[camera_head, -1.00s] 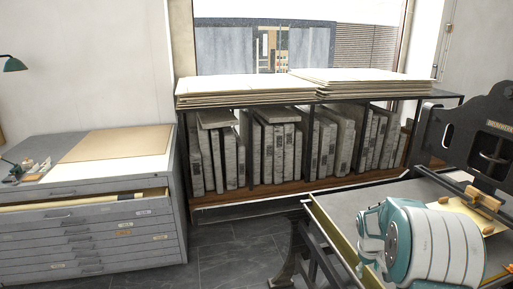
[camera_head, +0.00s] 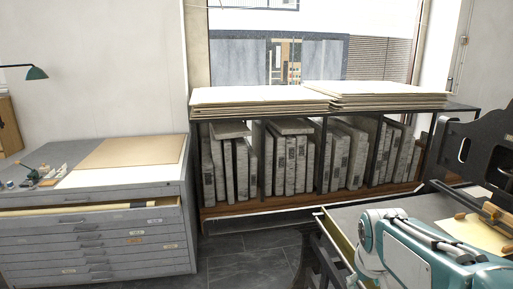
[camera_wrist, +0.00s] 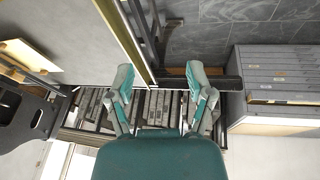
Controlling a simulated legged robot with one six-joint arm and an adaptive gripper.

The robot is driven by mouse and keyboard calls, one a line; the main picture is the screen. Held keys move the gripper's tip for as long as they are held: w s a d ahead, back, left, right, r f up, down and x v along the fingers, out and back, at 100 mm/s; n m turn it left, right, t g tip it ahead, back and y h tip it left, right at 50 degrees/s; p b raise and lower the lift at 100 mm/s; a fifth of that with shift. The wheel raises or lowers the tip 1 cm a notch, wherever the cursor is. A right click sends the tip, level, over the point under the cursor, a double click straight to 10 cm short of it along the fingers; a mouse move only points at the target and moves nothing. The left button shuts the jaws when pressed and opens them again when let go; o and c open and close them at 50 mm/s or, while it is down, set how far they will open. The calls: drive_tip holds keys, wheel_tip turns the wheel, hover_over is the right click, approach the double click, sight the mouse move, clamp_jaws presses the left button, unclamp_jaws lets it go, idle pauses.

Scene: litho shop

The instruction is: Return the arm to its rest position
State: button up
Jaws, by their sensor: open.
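My gripper (camera_wrist: 160,85) shows in the wrist view with its two teal and grey fingers spread wide apart. Nothing is between the fingers. Behind them are the press bed's edge and the shelf of grey slabs, seen upside down. In the head view my teal and white arm is at the lower right, in front of the press bed (camera_head: 340,235). The fingers do not show in the head view.
A black press frame (camera_head: 480,150) stands at the right. A rack of grey stone slabs (camera_head: 290,165), topped with board stacks (camera_head: 260,99), is under the window. A grey flat-file cabinet (camera_head: 95,250) with one drawer pulled out is at left. Dark tiled floor (camera_head: 250,262) lies clear between.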

drive_tip(key=s+a+r+t, duration=0.1)
drive_tip(key=s+a, duration=0.2)
drive_tip(key=s, duration=0.4)
drive_tip(key=s+a+r+t+y, duration=0.1)
drive_tip(key=s+a, duration=0.3)
drive_tip(key=s, duration=0.4)
drive_tip(key=shift+s+a+m, duration=0.2)
drive_tip(key=shift+s+m, duration=0.05)
drive_tip(key=shift+m, duration=0.15)
drive_tip(key=shift+r, duration=0.1)
